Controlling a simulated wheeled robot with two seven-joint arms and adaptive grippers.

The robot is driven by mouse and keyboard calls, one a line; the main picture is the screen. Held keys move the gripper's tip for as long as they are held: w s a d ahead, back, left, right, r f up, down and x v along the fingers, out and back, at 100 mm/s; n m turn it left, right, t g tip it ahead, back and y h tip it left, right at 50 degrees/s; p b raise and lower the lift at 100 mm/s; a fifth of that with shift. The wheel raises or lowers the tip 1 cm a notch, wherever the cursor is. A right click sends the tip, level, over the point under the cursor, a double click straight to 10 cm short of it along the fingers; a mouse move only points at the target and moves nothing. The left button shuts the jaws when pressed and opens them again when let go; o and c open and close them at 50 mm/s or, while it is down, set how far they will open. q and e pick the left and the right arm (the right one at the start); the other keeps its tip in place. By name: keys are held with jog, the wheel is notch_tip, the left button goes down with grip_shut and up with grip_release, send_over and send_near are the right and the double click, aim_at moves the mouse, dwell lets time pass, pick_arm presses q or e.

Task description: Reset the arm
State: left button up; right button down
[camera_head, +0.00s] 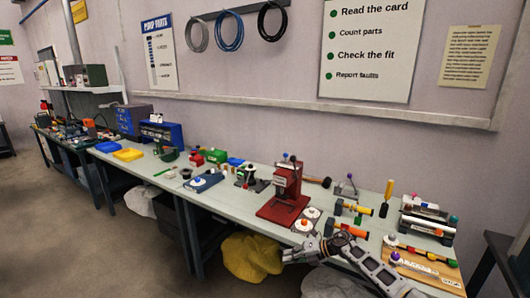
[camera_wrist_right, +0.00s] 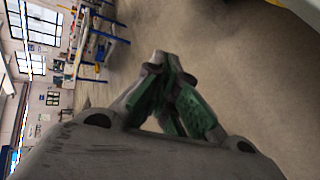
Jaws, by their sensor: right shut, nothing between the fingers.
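My right arm (camera_head: 370,266) comes in from the bottom right in the head view. Its gripper (camera_head: 288,256) is at the front edge of the workbench, left of the arm, in front of the red press (camera_head: 286,190). In the right wrist view the gripper (camera_wrist_right: 172,68) is shut and empty, its green-padded fingers together at the tips, with bare floor beyond them. My left gripper is in neither view.
The long workbench (camera_head: 225,207) runs along the wall. A wooden board (camera_head: 420,270), orange-handled tools (camera_head: 352,231) and a rack (camera_head: 428,222) lie near my right arm. A yellow bag (camera_head: 250,258) is below the bench edge. Open floor (camera_head: 110,255) lies at left.

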jog(key=s+d+f+m+t+h, duration=0.1)
jog(key=s+d+f+m+t, duration=0.15)
jog(key=f+m, duration=0.55)
jog(key=s+d+f+m+t+h, duration=0.1)
jog(key=s+f+m+t, duration=0.35)
jog(key=f, duration=0.55)
jog(key=s+d+f+m+h, duration=0.3)
jog(key=s+d+f+m, duration=0.15)
jog(key=s+f, duration=0.35)
jog(key=s+d+f+m+h, duration=0.3)
jog(key=s+f+m, duration=0.3)
jog(key=f, duration=0.4)
jog(key=s+d+f+m+g+h, duration=0.1)
jog(key=s+d+f+m+g, duration=0.15)
jog(key=s+f, duration=0.6)
jog(key=s+d+f+m+g+h, duration=0.2)
jog(key=s+f+m, duration=0.15)
jog(key=s, duration=0.95)
jog(key=s+f+m+g, duration=0.2)
jog(key=s, duration=0.9)
jog(key=s+d+f+m+g, duration=0.1)
jog(key=s+f+m+g, duration=0.1)
jog(key=s, duration=1)
jog(key=shift+f+g+h, duration=0.4)
jog(key=shift+f+g, duration=0.05)
jog(key=shift+f, duration=0.05)
